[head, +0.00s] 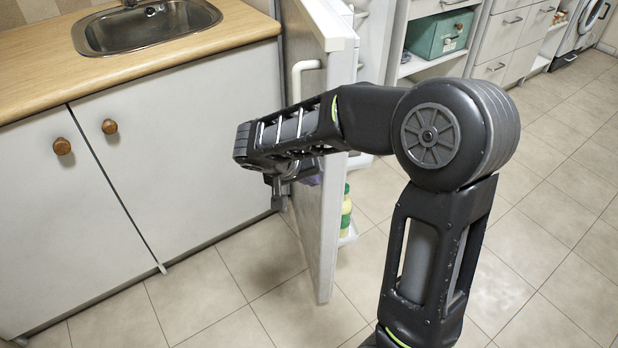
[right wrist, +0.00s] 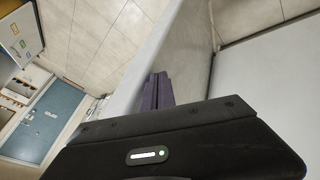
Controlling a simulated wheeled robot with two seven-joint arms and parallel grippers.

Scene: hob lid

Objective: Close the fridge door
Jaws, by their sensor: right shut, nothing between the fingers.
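The white fridge door (head: 327,215) stands open and upright in the head view, seen nearly edge-on. Its white handle (head: 304,78) is on the left face, near the top. Bottles with green and yellow (head: 346,212) show in the shelf on its right side. My right gripper (head: 280,196) is shut and empty, low beside the door's left face; I cannot tell if it touches. In the right wrist view its dark fingers (right wrist: 158,92) lie close against the pale door panel (right wrist: 185,55) in the picture. My left gripper is out of view.
A white cupboard (head: 190,150) with wooden knobs stands left of the door, under a wooden counter (head: 35,75) with a metal sink (head: 145,30). Shelves hold a green box (head: 437,35) at the back. Tiled floor (head: 235,290) is clear in front.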

